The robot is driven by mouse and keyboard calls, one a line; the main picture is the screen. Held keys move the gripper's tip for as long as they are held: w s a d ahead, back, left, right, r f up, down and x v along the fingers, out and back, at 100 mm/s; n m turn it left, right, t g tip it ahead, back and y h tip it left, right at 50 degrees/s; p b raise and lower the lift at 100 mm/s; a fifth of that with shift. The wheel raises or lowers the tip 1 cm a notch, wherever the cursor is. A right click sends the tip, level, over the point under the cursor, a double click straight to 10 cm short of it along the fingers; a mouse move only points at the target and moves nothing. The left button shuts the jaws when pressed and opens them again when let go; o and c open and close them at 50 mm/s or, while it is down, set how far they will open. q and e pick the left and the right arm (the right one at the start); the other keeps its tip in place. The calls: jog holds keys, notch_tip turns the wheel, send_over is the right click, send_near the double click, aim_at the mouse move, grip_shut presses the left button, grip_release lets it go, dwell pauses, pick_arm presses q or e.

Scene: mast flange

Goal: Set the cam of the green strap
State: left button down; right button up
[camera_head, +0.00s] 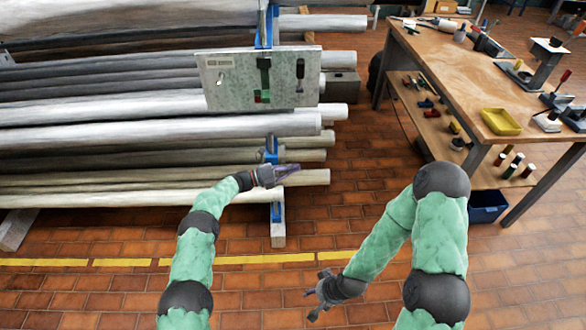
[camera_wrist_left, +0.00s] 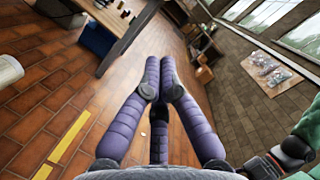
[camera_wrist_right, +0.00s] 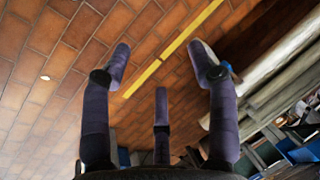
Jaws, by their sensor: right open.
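A pale panel (camera_head: 232,88) stands in front of the stacked pipes at upper middle in the head view. A dark green strip (camera_head: 264,75), with a little red and brighter green at its lower end, hangs on it. It may be the green strap; its cam is too small to make out. My left gripper (camera_head: 288,170) is below the panel, apart from it, in front of the lower pipes. Its fingertips meet in the left wrist view (camera_wrist_left: 160,85), with nothing seen between them. My right gripper (camera_head: 315,295) is low over the floor, open and empty, fingers spread in its wrist view (camera_wrist_right: 162,65).
Long pipes (camera_head: 110,115) fill the left, with blue upright parts (camera_head: 271,150) among them. A wooden workbench (camera_head: 470,75) with tools and a yellow tray (camera_head: 501,121) stands at right, a blue bin (camera_head: 487,207) below. The brick floor between is clear, crossed by a yellow line (camera_head: 220,260).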

pick_arm(q)
jog(key=s+n+p, duration=0.1)
jog(key=s+p, duration=0.1)
jog(key=p, duration=0.1)
jog(key=s+r+n+p, duration=0.1)
jog(key=s+p, duration=0.1)
jog(key=p, duration=0.1)
jog(key=shift+s+r+y, duration=0.15)
jog(key=shift+s+y, duration=0.1)
jog(key=shift+y, duration=0.05)
pick_arm(e)
jog(key=s+r+g, duration=0.1)
jog(key=s+r, duration=0.3)
jog(key=s, duration=0.1)
jog(key=shift+a+r+g+y, duration=0.2)
jog(key=shift+r+g+y, duration=0.1)
jog(key=shift+r, duration=0.1)
pick_arm(q)
jog(key=shift+a, duration=0.1)
